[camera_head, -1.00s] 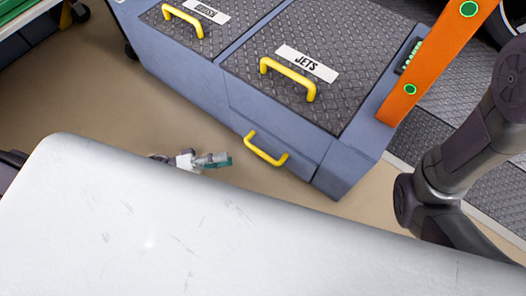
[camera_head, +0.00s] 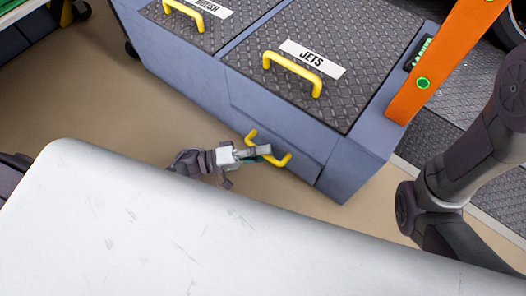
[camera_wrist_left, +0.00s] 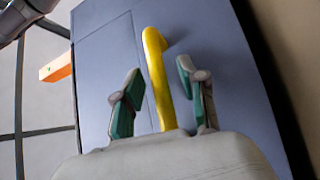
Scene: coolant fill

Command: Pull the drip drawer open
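The drip drawer (camera_head: 305,148) is low in the front of the blue-grey cabinet, under the JETS lid, and looks shut. Its yellow bar handle (camera_head: 281,158) is partly hidden by my left gripper (camera_head: 263,152), which has come in from the left. In the left wrist view the yellow handle (camera_wrist_left: 157,85) stands between the two green-padded fingers of my left gripper (camera_wrist_left: 160,72). The fingers are open, with a gap on each side of the handle. The right arm shows at the right, but its gripper is out of view.
The cabinet top carries a JETS lid (camera_head: 330,75) and a second lid (camera_head: 205,22) to its left, each with a yellow handle. An orange post (camera_head: 432,75) stands at the cabinet's right. Tan floor (camera_head: 115,100) is clear to the left.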

